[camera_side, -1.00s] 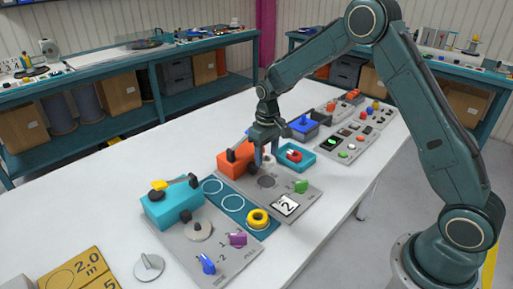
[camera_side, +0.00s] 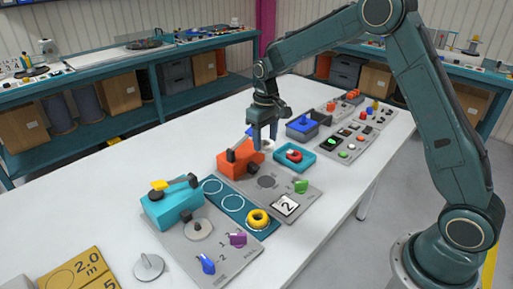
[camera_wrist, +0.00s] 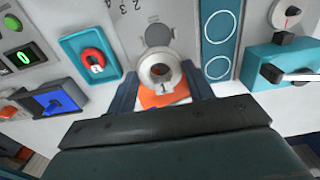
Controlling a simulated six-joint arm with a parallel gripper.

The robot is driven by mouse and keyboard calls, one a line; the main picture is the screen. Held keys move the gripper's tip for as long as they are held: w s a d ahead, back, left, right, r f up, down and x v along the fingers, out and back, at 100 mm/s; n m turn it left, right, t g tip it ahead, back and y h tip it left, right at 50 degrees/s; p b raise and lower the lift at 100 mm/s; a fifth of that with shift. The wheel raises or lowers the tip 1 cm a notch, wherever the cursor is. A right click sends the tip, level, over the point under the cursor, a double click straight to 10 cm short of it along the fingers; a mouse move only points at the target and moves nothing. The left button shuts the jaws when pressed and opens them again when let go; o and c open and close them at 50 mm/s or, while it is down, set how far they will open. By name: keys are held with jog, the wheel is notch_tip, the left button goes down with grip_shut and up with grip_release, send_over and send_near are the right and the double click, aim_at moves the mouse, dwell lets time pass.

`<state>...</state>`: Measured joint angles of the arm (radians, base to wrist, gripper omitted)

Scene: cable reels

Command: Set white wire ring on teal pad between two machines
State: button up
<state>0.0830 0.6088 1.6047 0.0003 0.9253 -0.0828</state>
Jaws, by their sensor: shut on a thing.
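My gripper (camera_side: 264,145) is shut on the white wire ring (camera_wrist: 147,73), holding it above the orange machine (camera_side: 236,163). In the side view the fingers partly hide the ring. In the wrist view the ring sits between both fingertips, with part of the orange machine (camera_wrist: 155,100) showing behind it. The teal pad (camera_side: 226,198) lies between the orange machine and the teal machine (camera_side: 171,209). It has two white circle outlines and a yellow ring (camera_side: 258,217) at its near end. In the wrist view the pad (camera_wrist: 219,43) is right of the held ring.
Button panels (camera_side: 352,139) and a dark bin with a blue part (camera_side: 302,124) stand further back. A yellow box (camera_side: 75,270) is at front left.

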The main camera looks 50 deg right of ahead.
jog(key=w+a, duration=1.1)
jog(key=a, duration=0.2)
jog(key=f, duration=0.7)
jog(key=shift+s+a+f, duration=0.1)
jog(key=shift+s+f, duration=0.15)
jog(key=shift+f, duration=0.05)
jog(key=shift+f, duration=0.1)
jog(key=shift+f, duration=2.15)
jog(key=shift+f, duration=0.2)
jog(key=shift+f, duration=0.1)
jog(key=o, duration=1.1)
jog(key=shift+o, duration=0.2)
